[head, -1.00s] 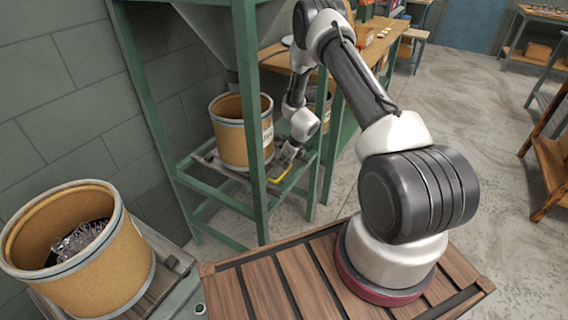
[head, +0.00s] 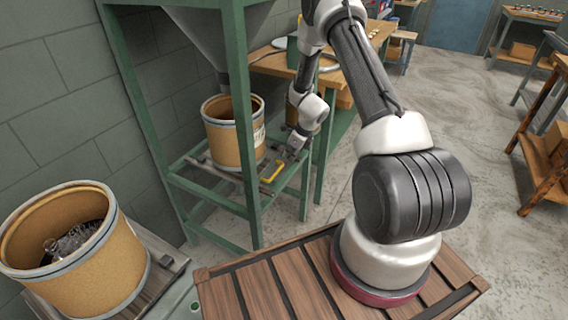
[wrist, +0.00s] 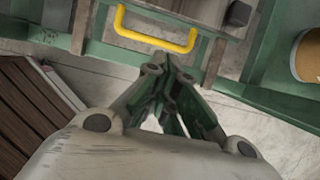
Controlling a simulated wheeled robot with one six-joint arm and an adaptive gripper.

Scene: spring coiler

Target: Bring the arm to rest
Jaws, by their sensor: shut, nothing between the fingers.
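My arm reaches out from its base on the slatted wooden deck and bends down beside the green steel stand. My gripper (head: 290,153) hangs at the front right of the stand, near a yellow handle (head: 272,172). In the wrist view my gripper (wrist: 164,62) is shut with its fingers together and nothing between them. The yellow handle (wrist: 150,36) lies just beyond the fingertips there, with no grip on it.
A fibre drum (head: 230,135) stands on the green stand (head: 252,205) under a hopper. Another drum (head: 130,262) with metal pieces inside stands at the lower left. A wooden workbench (head: 270,66) is behind the stand. Open concrete floor (head: 440,110) lies to the right.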

